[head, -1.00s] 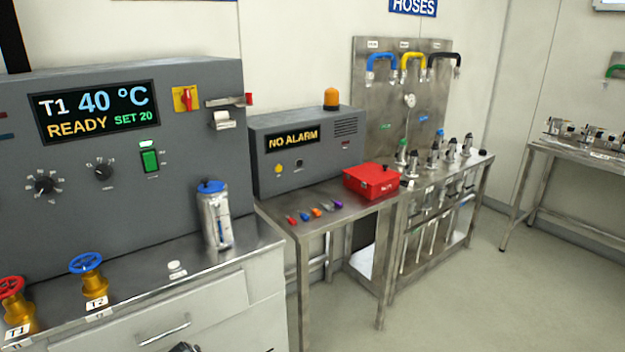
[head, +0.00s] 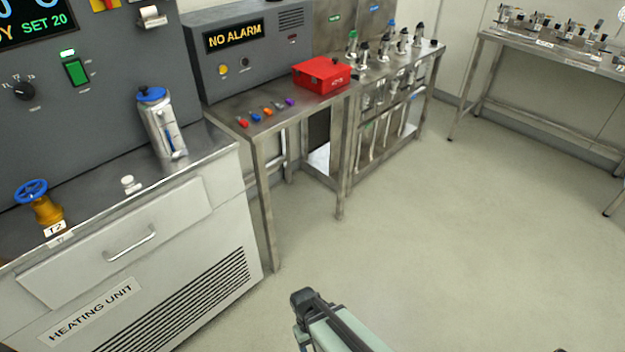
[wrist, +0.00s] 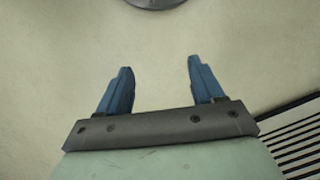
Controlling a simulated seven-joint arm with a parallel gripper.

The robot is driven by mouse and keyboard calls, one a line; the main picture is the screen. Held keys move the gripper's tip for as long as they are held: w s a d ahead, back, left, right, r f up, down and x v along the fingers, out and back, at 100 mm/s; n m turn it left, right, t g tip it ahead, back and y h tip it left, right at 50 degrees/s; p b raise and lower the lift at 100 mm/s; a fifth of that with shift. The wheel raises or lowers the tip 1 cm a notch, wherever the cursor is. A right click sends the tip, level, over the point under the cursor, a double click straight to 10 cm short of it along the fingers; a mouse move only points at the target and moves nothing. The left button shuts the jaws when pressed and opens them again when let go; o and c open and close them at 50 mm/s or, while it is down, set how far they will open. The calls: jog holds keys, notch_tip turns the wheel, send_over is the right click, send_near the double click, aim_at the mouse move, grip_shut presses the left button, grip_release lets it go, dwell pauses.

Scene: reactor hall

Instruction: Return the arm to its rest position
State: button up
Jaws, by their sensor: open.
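My gripper (wrist: 160,88) shows in the wrist view with its two blue fingers apart and nothing between them. Below the fingers is pale, bare floor (wrist: 220,40). In the head view a green and black part of my arm (head: 335,325) reaches in from the bottom edge, over the floor in front of the heating unit (head: 130,275). The fingers cannot be made out in that view. The arm is apart from the heating unit and the benches.
The heating unit carries a blue valve wheel (head: 31,191) and a blue-capped canister (head: 162,125). A steel table (head: 225,112) holds a red box (head: 321,75) and several small coloured items. A hose bench (head: 395,75) stands behind. The floor (head: 420,230) at centre and right is clear.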

jog(key=s+d+f+m+g+y, duration=0.1)
jog(key=s+d+f+m, duration=0.1)
jog(key=s+d, duration=0.3)
jog(key=s+d+f+m+g, duration=0.2)
jog(key=s+d, duration=0.4)
jog(key=d, duration=0.5)
jog(key=shift+s+d+f+m+y, duration=0.2)
jog(key=shift+s+f+m+y, duration=0.15)
jog(key=shift+f+m, duration=0.6)
jog(key=shift+f+n, duration=0.2)
jog(key=shift+n, duration=0.05)
jog(key=shift+c, duration=0.2)
